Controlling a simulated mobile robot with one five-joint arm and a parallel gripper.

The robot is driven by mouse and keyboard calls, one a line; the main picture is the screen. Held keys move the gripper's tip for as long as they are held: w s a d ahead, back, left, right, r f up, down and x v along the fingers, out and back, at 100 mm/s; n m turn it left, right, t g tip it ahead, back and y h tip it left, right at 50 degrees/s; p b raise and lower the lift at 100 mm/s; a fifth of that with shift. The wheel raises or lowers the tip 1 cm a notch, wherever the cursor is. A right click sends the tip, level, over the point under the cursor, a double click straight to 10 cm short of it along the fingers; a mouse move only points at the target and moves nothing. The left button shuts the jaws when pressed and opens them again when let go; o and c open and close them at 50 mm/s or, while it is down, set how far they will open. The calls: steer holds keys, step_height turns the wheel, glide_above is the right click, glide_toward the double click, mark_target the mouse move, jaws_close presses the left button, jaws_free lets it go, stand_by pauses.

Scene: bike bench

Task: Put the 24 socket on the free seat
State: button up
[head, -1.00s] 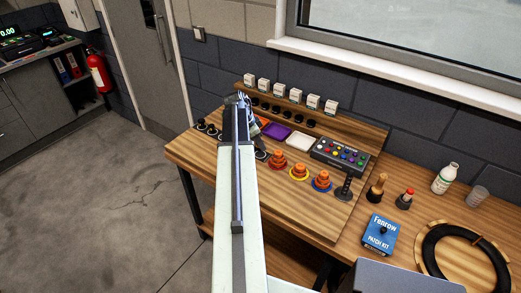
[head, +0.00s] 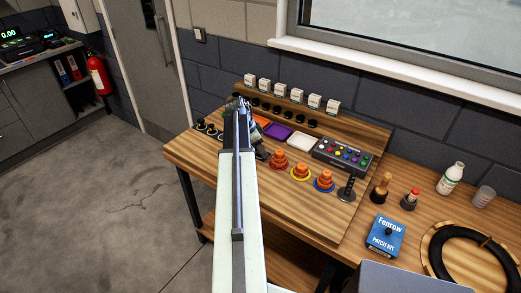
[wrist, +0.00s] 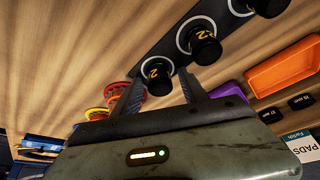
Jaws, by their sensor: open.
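Black sockets with yellow numbers stand in a row on a dark strip with pale rings. In the wrist view one socket (wrist: 157,75) lies between the fingertips of my gripper (wrist: 161,78), which is open; I cannot tell whether the fingers touch it. A second socket (wrist: 200,43) stands beside it and a third (wrist: 267,4) is cut off at the top edge. Each number is only partly legible, so I cannot tell which is the 24. In the head view several sockets (head: 210,129) show left of my arm, which hides part of the row. I cannot make out the free seat.
An orange tray (wrist: 284,66), a purple tray (head: 277,131) and a white tray (head: 301,142) lie behind. Orange stepped pieces (head: 300,172) stand right of my arm, near a box of coloured buttons (head: 343,154). The board's front is clear.

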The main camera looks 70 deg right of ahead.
steer(key=shift+r+p, duration=0.45)
steer(key=shift+r, duration=0.05)
steer(key=p+v, duration=1)
steer(key=v, duration=0.1)
steer(key=shift+w+a+r, duration=0.1)
steer(key=shift+a, duration=0.05)
